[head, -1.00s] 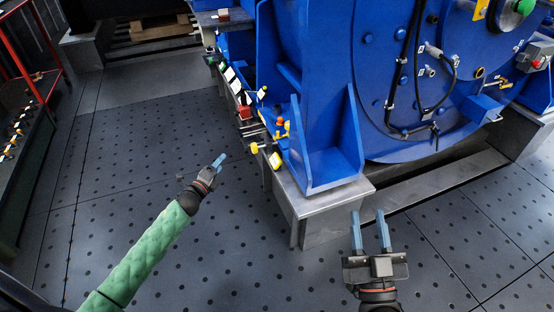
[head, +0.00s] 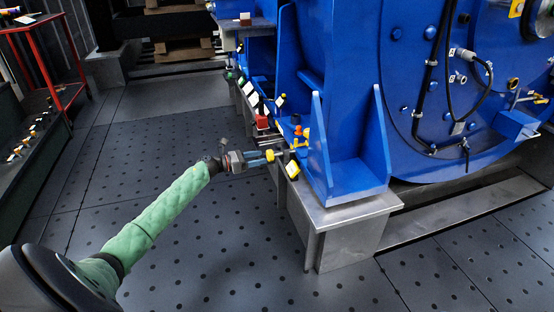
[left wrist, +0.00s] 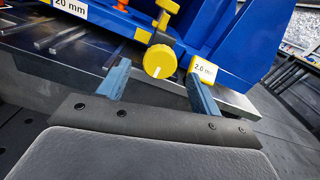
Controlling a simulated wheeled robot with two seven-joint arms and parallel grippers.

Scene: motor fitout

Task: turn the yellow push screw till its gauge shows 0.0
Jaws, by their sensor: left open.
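The yellow push screw's round knob (left wrist: 160,62) carries a white mark pointing downward in the left wrist view. In the head view the knob (head: 270,155) is at the foot of the blue motor. Its yellow gauge (left wrist: 203,69) reads 2.0 mm and sits just right of the knob; it also shows in the head view (head: 292,169). My left gripper (left wrist: 160,84) is open, its blue fingers to either side of the knob. I cannot tell whether they reach around it or touch it. My right gripper is out of view.
The big blue motor (head: 345,145) stands on a steel block (head: 345,225). A tag reading 20 mm (left wrist: 70,7) is at the upper left of the wrist view. A red knob (head: 262,121) lies farther along the motor's side. The dark dotted floor (head: 215,245) is clear.

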